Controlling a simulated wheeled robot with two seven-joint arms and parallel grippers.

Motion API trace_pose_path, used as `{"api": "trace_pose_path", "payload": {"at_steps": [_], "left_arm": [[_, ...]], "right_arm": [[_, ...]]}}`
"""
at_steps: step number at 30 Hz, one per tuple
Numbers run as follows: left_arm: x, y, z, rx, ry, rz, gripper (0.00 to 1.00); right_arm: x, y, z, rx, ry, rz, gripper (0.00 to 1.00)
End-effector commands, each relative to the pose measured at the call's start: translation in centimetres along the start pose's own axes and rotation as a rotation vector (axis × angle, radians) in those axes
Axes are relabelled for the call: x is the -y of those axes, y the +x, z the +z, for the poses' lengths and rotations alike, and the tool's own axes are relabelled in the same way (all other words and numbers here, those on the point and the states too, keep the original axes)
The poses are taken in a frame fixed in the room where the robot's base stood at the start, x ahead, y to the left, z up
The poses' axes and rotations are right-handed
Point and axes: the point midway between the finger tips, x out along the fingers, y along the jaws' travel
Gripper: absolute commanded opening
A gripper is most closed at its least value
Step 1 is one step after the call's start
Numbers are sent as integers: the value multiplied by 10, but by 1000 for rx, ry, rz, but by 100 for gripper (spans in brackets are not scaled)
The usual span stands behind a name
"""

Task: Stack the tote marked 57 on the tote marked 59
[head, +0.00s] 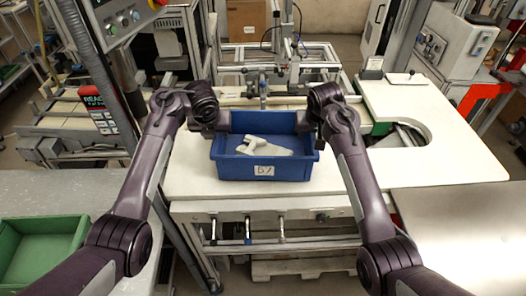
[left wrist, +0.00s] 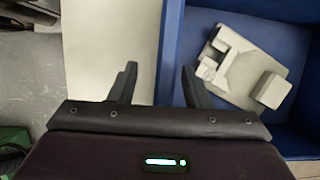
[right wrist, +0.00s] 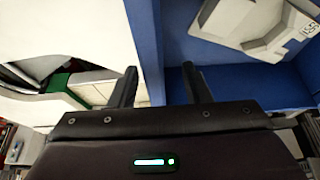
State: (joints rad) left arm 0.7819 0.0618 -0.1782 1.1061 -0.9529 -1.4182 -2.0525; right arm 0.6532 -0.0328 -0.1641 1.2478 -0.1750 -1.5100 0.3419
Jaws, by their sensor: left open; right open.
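A blue tote (head: 231,169) stands on the white table and has a white label on its front that seems to read 57. A pale grey angular part (head: 264,148) lies inside it. My left gripper (head: 219,122) is at the tote's left wall, open; in the left wrist view its fingers (left wrist: 158,70) are on either side of that wall (left wrist: 172,45). My right gripper (head: 309,122) is at the right wall, open; in the right wrist view its fingers (right wrist: 158,70) are on either side of that wall (right wrist: 146,40). I see no tote marked 59.
A green tote (head: 75,240), cut by the picture edge, sits on the grey surface at the left; I see no number on it. The white table (head: 420,120) is clear to the right, around a curved cutout. A machine frame (head: 285,65) stands behind the blue tote.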

Motion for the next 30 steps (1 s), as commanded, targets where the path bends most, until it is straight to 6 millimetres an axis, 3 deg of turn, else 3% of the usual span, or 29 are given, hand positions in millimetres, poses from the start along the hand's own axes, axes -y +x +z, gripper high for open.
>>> {"api": "trace_pose_path", "payload": {"at_steps": [10,20,30], "left_arm": [[0,4,0,2,-1,0,44],[0,4,0,1,-1,0,0],[0,3,1,2,-3,0,0]], "right_arm": [[0,4,0,-1,0,0,44],[0,4,0,-1,0,0,0],[0,3,-1,-2,-2,-1,0]]}}
